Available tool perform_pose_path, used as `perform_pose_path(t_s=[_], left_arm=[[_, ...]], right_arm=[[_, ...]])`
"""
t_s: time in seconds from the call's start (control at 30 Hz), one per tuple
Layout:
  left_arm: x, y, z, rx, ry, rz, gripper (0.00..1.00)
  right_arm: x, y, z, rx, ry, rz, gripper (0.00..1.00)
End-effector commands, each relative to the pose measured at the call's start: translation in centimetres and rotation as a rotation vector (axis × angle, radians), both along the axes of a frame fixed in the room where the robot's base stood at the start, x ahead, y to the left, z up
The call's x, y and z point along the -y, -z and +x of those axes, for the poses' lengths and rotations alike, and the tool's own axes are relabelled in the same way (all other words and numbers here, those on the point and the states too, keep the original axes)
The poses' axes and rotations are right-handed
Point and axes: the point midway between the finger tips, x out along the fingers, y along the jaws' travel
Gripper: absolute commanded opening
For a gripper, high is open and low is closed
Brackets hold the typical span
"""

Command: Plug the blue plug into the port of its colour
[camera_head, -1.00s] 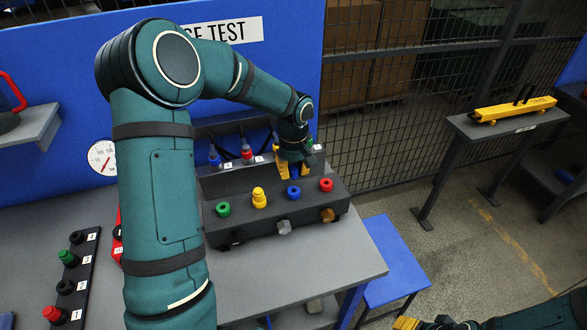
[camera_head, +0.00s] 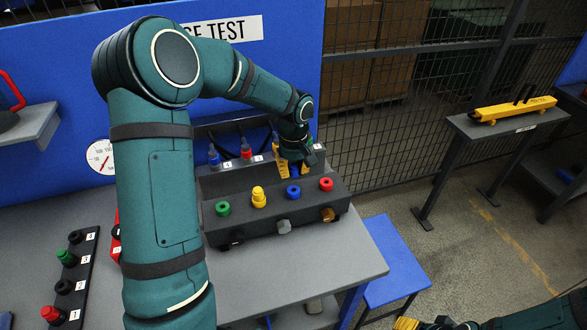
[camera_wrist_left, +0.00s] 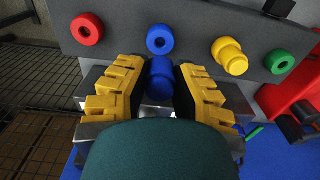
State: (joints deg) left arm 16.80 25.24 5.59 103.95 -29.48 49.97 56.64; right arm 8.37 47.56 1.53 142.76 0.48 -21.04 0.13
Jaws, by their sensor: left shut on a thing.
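My left gripper (camera_head: 290,168) is shut on the blue plug (camera_wrist_left: 160,77), above the back of the dark port box (camera_head: 240,225). Between the yellow fingers only part of the plug shows in the head view (camera_head: 295,171). The blue port (camera_head: 293,191) is a ring on the box's sloped face, just in front of the gripper. In the left wrist view the blue port (camera_wrist_left: 160,39) is just above the plug, roughly in line with it; I cannot tell the gap. My right gripper (camera_head: 420,323) is partly cut off at the bottom edge.
The red port (camera_head: 326,184) and green port (camera_head: 223,208) look empty. A yellow plug (camera_head: 259,198) stands at the yellow position. Behind the box are a blue-banded plug (camera_head: 214,156) and a red-banded plug (camera_head: 246,150).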

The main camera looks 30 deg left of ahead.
Motion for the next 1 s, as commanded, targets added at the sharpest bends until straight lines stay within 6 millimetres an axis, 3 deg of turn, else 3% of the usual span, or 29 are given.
perform_pose_path(t_s=[0.7, 1.0], left_arm=[[0.0, 2.7, -0.1, 0.0, 0.0, 0.0, 0.0], [0.1, 2.9, -0.1, 0.0, 0.0, 0.0, 0.0]], right_arm=[[0.0, 2.1, 0.0, 0.0, 0.0, 0.0, 0.56], [0.0, 2.2, 0.0, 0.0, 0.0, 0.0, 0.56]])
